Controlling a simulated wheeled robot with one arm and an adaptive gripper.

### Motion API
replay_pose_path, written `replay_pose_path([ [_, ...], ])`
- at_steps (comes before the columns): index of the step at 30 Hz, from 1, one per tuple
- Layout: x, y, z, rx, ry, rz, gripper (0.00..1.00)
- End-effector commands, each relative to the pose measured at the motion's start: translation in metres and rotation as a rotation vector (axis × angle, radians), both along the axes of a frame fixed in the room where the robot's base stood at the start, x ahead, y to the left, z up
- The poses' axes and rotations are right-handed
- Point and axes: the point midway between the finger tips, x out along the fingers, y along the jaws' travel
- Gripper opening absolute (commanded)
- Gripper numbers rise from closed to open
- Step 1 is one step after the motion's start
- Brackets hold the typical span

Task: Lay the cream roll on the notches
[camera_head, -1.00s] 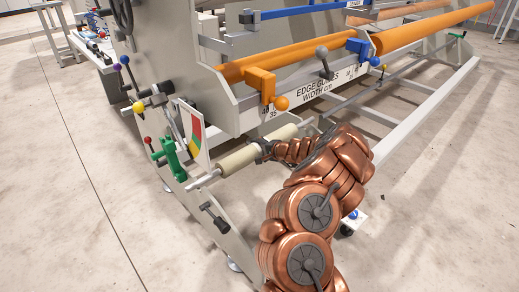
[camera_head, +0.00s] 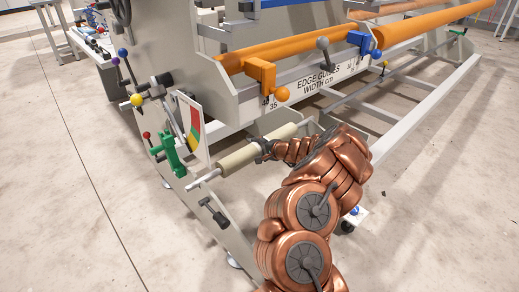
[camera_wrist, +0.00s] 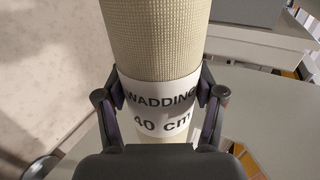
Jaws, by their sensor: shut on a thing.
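The cream roll (camera_head: 240,159) is held by my gripper (camera_head: 264,148) in the head view, lying roughly level beside the gantry's end plate, with a thin metal rod end (camera_head: 203,180) sticking out at its left. In the wrist view my gripper (camera_wrist: 160,108) has one finger on each side of the cream roll (camera_wrist: 155,40), over a white label (camera_wrist: 160,108) reading "WADDING 40 cm". The notches cannot be made out clearly; whether the rod end rests on the frame near the green bracket (camera_head: 171,153) or hangs above it, I cannot tell.
An orange clamp (camera_head: 262,74) and a blue clamp (camera_head: 361,42) sit on the rail above. A red, yellow and green gauge plate (camera_head: 192,127) stands close to the roll's left end. Levers with coloured knobs (camera_head: 137,100) stick out at the left. The floor in front is clear.

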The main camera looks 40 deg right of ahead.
Motion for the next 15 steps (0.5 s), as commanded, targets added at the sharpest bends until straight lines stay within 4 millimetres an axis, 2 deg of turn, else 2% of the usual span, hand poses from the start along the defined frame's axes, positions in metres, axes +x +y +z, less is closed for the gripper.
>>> replay_pose_path([
  [2,0.0002,-0.0002,0.0009,0.000,-0.001,0.000,0.09],
  [3,0.0002,-0.0001,0.0008,0.000,-0.001,0.000,0.71],
  [11,0.0002,-0.0002,0.0005,0.000,-0.001,0.000,0.97],
  [15,0.0000,-0.0001,0.0002,0.000,0.000,0.000,0.97],
])
